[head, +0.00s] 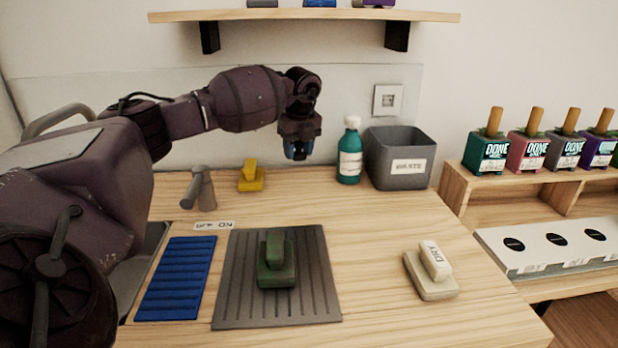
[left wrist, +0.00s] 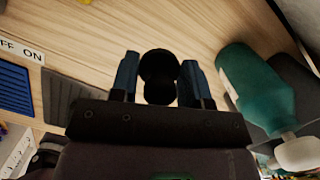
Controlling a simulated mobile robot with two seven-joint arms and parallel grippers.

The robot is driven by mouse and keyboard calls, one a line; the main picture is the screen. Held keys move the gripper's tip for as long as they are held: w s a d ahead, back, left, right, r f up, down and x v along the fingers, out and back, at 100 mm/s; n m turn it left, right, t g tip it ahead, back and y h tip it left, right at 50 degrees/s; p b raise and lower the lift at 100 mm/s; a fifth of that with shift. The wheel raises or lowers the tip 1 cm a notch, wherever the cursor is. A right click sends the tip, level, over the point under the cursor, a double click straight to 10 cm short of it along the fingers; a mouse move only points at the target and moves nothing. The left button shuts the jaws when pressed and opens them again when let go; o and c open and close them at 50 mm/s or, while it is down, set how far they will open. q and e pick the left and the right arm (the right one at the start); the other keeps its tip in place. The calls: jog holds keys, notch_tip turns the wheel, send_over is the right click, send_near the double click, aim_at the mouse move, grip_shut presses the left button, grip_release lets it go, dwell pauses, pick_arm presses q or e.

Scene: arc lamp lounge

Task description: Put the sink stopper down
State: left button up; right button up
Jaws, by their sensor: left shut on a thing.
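My left gripper (head: 299,153) hangs in the air above the back of the wooden counter, left of the teal bottle. In the left wrist view its two blue fingers (left wrist: 158,88) are shut on a dark, rounded thing, which I take to be the sink stopper (left wrist: 158,72). The stopper shows as a near-black shape with a narrower waist between the fingertips. In the head view the stopper is too small and dark to make out. My right gripper is in neither view.
Behind stand a teal bottle (head: 350,152), a grey bin (head: 400,158), a yellow block (head: 250,178) and a tap (head: 200,188). In front lie a blue mat (head: 178,280), a grey mat (head: 318,275) bearing a green block (head: 276,262), and a DRY block (head: 432,275). Bare counter (head: 370,225) lies between.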

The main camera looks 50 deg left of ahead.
aim_at(298, 185)
pick_arm(q)
jog(key=f, duration=0.3)
jog(key=shift+w+a+f, duration=0.2)
jog(key=shift+w+f, duration=0.05)
jog(key=shift+f, duration=0.15)
notch_tip(298, 185, down, 4)
jog(key=shift+s+b, duration=0.1)
jog(key=shift+b, duration=0.45)
jog(key=shift+f, duration=0.3)
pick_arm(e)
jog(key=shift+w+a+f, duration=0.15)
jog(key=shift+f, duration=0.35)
pick_arm(q)
jog(key=shift+f, duration=0.15)
jog(key=o, duration=0.9)
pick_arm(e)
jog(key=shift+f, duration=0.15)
